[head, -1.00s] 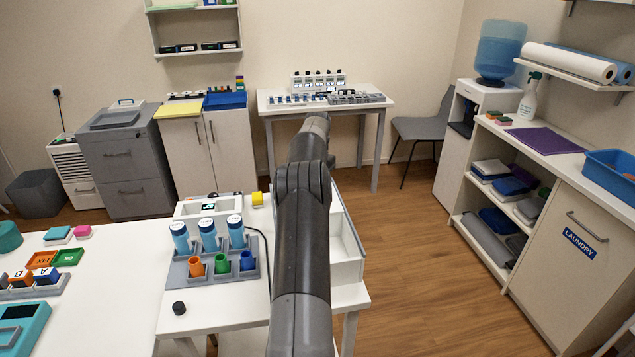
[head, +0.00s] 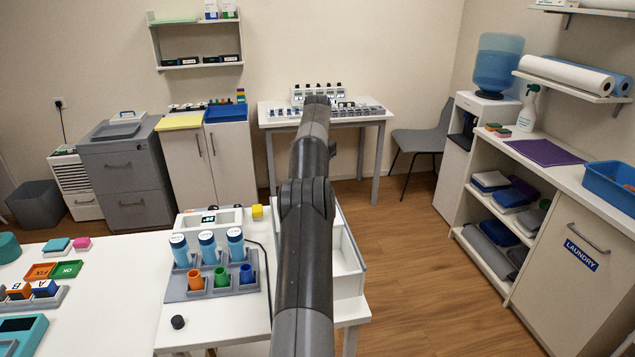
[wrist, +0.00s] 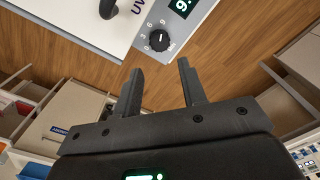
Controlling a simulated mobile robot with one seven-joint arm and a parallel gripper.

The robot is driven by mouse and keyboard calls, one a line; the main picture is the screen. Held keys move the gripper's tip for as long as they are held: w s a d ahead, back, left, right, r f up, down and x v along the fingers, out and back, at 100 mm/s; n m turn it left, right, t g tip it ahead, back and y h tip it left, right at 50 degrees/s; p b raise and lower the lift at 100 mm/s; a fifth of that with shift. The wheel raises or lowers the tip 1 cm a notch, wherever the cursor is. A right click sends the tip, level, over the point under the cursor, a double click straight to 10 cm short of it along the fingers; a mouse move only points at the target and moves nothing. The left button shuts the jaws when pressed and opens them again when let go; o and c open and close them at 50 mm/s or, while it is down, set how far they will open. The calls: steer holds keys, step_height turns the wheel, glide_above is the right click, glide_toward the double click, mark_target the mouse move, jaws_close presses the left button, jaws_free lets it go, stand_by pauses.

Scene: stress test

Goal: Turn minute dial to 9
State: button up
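In the head view my arm hides the gripper.
In the head view, a white table with switches and panels (head: 368,124) stands at the back, beyond my arm. A grey chair (head: 425,140) is to its right. A bottle rack (head: 213,288) is near my arm's left. Wooden floor at right is clear.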

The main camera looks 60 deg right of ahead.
steer(key=shift+r, duration=0.75)
steer(key=w+a+r+n+t, duration=0.1)
steer(key=w+a+r+n, duration=0.1)
steer(key=w+a+r, duration=0.35)
steer(key=w+a+r+n, duration=0.2)
steer(key=a+r, duration=0.5)
steer(key=a, duration=0.4)
steer(key=s+a+r+n+t+h, duration=0.1)
steer(key=a+r+n, duration=0.15)
steer(key=a, duration=0.75)
steer(key=a+r+n+t, duration=0.1)
steer(key=a+r, duration=0.3)
steer(key=a, duration=0.6)
steer(key=s+a+f+n+t, duration=0.1)
steer(key=s+a+n, duration=0.1)
steer(key=s+a, duration=0.5)
steer(key=s+a+f+n, duration=0.1)
steer(key=s+a+n, duration=0.2)
steer(key=a, duration=0.8)
steer(key=s+a+f+n, duration=0.2)
steer(key=s+a+f, duration=0.3)
steer(key=s, duration=0.2)
steer(key=s+a+f+n+t+y, duration=0.1)
steer(key=s+a+f+n, duration=0.2)
steer(key=s+a+f, duration=0.2)
steer(key=shift+s+a+t, duration=0.3)
steer(key=shift+s+a, duration=0.3)
steer(key=shift+s, duration=0.5)
